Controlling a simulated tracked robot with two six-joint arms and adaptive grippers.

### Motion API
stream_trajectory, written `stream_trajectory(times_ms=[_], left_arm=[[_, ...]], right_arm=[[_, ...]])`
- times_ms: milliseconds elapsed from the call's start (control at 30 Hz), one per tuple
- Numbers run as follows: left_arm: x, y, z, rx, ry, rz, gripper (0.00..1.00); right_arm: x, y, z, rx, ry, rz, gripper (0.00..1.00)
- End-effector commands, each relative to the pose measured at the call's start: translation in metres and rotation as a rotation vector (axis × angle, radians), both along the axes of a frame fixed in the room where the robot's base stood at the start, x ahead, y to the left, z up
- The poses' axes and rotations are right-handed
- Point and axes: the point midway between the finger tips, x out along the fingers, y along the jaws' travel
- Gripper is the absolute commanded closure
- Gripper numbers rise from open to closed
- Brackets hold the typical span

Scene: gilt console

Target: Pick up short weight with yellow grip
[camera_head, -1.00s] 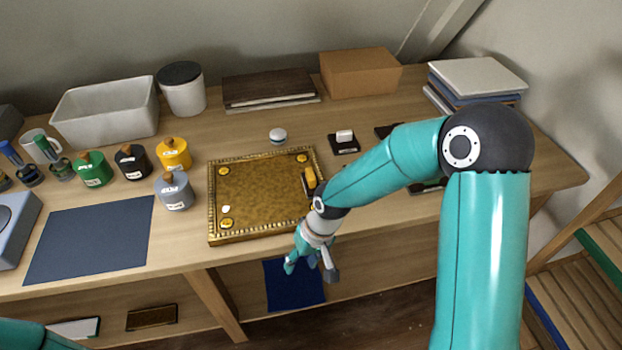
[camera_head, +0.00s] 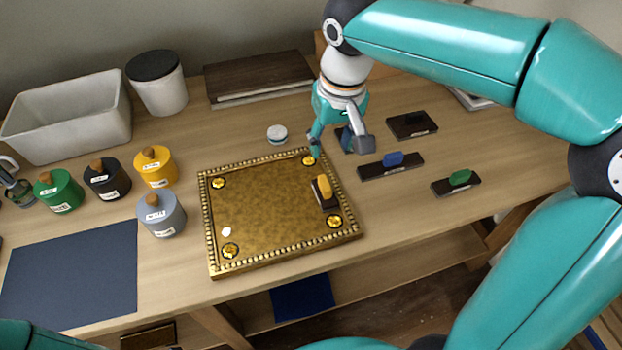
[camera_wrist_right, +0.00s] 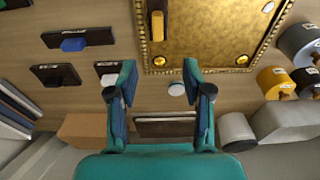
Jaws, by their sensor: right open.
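The short weight with the yellow grip (camera_head: 325,187) has a small dark base and lies on the right part of the gilt tray (camera_head: 270,215). In the right wrist view its yellow grip (camera_wrist_right: 157,25) is near the top edge, beyond the fingertips. My right gripper (camera_head: 338,150) is open and empty, above the tray's back right corner, behind the weight. My left gripper is out of view.
Right of the tray are dark weights with blue (camera_head: 393,159), green (camera_head: 460,178) and black (camera_head: 413,122) grips. A white-gripped one (camera_wrist_right: 107,69) is beside a finger in the wrist view. A white round piece (camera_head: 277,134) stands behind the tray; several lidded jars (camera_head: 161,214) stand left.

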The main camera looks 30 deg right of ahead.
Motion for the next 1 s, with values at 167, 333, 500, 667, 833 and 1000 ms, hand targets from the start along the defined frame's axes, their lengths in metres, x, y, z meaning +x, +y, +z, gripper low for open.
stream_trajectory(times_ms=[167,333,500,667,833,1000], left_arm=[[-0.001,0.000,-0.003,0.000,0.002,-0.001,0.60],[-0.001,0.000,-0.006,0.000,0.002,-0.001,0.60],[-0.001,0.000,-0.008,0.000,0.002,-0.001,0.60],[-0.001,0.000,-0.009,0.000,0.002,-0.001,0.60],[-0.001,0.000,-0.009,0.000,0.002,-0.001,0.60],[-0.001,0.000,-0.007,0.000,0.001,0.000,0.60]], right_arm=[[-0.005,-0.005,0.000,-0.012,0.001,-0.018,0.50],[-0.001,-0.006,-0.031,-0.011,0.005,-0.017,0.50],[0.004,-0.008,-0.068,-0.012,0.005,-0.017,0.50],[0.008,-0.009,-0.094,-0.011,0.003,-0.018,0.50],[0.010,-0.009,-0.105,-0.010,-0.001,-0.018,0.50],[0.011,-0.009,-0.119,-0.010,0.003,-0.019,0.50]])
